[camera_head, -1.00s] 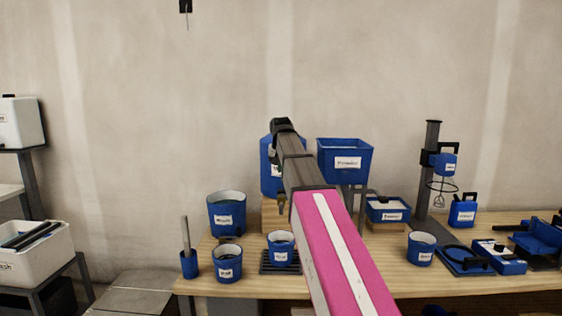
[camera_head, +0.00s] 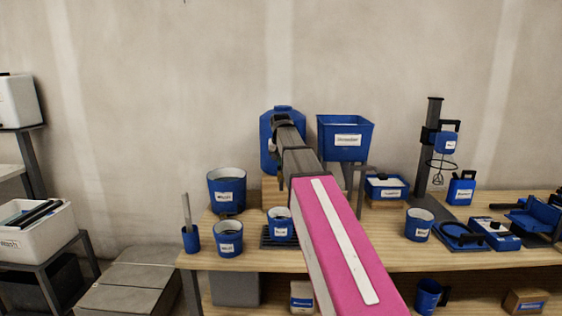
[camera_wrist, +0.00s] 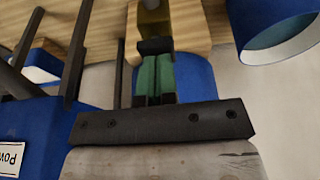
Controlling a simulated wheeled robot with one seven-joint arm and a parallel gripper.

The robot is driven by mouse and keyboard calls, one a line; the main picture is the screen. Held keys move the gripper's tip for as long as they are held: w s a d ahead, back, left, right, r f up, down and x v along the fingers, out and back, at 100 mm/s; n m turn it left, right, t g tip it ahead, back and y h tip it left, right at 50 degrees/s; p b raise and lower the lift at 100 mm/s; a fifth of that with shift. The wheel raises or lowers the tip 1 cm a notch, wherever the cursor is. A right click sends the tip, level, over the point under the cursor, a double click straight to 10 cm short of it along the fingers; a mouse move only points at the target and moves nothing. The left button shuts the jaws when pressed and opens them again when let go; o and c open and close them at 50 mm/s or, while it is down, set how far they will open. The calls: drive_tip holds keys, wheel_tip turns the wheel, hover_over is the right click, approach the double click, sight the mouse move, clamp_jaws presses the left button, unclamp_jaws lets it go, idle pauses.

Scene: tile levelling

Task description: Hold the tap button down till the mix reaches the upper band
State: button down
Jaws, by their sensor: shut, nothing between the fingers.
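A blue tank (camera_head: 268,133) stands at the back of the bench, mostly behind my arm. A small blue cup (camera_head: 280,229) with a pale label stands on a dark grate in front of the tank. The level and bands of the mix cannot be made out. My gripper (camera_wrist: 154,58) is shut and empty in the wrist view, its green fingers close together. Its tips are at a small black part (camera_wrist: 155,46), perhaps the tap button, with a brownish fitting (camera_wrist: 155,18) beyond. I cannot tell whether they press it. My arm hides the tap area in the head view.
A blue hopper bin (camera_head: 345,138) stands close right of my arm; it also shows in the wrist view (camera_wrist: 30,135). A blue bucket (camera_head: 226,190) is left of the tank. Another cup (camera_head: 228,238) and a mixer stand (camera_head: 431,150) are on the bench (camera_head: 350,256).

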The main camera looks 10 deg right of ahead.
drive_tip(key=shift+f, duration=0.9)
drive_tip(key=shift+s, duration=0.1)
idle(1.3)
idle(1.9)
drive_tip(key=shift+r, duration=0.3)
drive_tip(key=w+v, duration=0.1)
drive_tip(key=v, duration=1.2)
drive_tip(key=shift+r, duration=0.35)
